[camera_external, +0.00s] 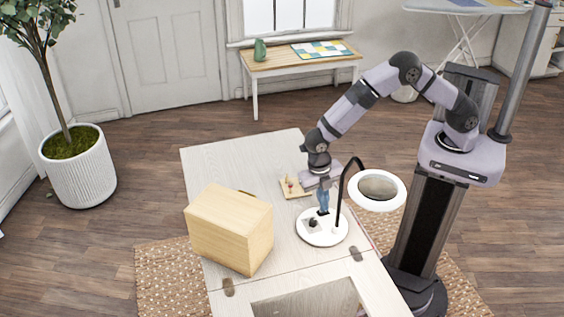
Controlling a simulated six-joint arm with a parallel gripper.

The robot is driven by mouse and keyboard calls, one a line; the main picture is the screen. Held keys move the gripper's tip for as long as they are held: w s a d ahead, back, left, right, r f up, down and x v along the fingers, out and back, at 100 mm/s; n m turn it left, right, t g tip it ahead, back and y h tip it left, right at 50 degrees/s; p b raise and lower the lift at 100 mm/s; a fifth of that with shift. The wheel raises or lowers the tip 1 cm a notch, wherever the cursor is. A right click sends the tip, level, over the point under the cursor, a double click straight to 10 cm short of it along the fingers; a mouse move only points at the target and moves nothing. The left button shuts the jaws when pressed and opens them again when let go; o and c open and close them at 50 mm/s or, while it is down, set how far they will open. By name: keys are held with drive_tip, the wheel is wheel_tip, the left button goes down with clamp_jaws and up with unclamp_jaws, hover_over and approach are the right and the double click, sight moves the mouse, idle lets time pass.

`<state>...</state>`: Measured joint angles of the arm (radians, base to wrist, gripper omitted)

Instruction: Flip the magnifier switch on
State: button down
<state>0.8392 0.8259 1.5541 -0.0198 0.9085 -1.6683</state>
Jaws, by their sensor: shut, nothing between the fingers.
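The magnifier stands on the pale wooden table top, with a round white base (322,236), a black curved neck (342,190) and a white ring-shaped head (377,190) out to the right. A small dark switch (312,223) shows on the base's top. My gripper (323,209) points down over the back part of the base. Its blue fingers are shut with nothing between them, just behind and right of the switch. I cannot tell whether the fingertips touch the base or the switch. The switch's position is too small to read.
A wooden box (231,228) stands left of the base. A small tray (294,187) with small items lies behind the gripper. The black neck rises close beside my gripper on the right. The cabinet has an opening (310,298) at the front. The table's back left is clear.

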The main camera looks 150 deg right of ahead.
drive_tip(key=r+p, duration=0.1)
drive_tip(key=r, duration=0.1)
drive_tip(key=r+p, duration=0.1)
drive_tip(key=shift+s+a+r+p, duration=0.15)
drive_tip(key=shift+s+r+p, duration=0.05)
drive_tip(key=shift+r+p, duration=0.2)
wheel_tip(320, 180, up, 9)
drive_tip(key=s+a+b, duration=0.1)
drive_tip(key=b, duration=0.1)
drive_tip(key=shift+s+a+r+b, duration=0.2)
drive_tip(key=shift+s+b, duration=0.05)
drive_tip(key=shift+b, duration=0.1)
drive_tip(key=m, duration=1.4)
hover_over(330, 212)
drive_tip(key=s+a, duration=0.2)
wheel_tip(330, 212, down, 5)
drive_tip(key=s+a+f+m, duration=0.2)
drive_tip(key=s+a+m, duration=0.1)
drive_tip(key=a, duration=0.3)
drive_tip(key=a+r+n, duration=0.2)
drive_tip(key=a+n, duration=0.1)
drive_tip(key=a, duration=0.8)
drive_tip(key=a+r+n+t+h, duration=0.1)
drive_tip(key=a+r+n, duration=0.2)
drive_tip(key=a, duration=0.9)
drive_tip(key=shift+r+n, duration=0.2)
drive_tip(key=shift+n, duration=0.5)
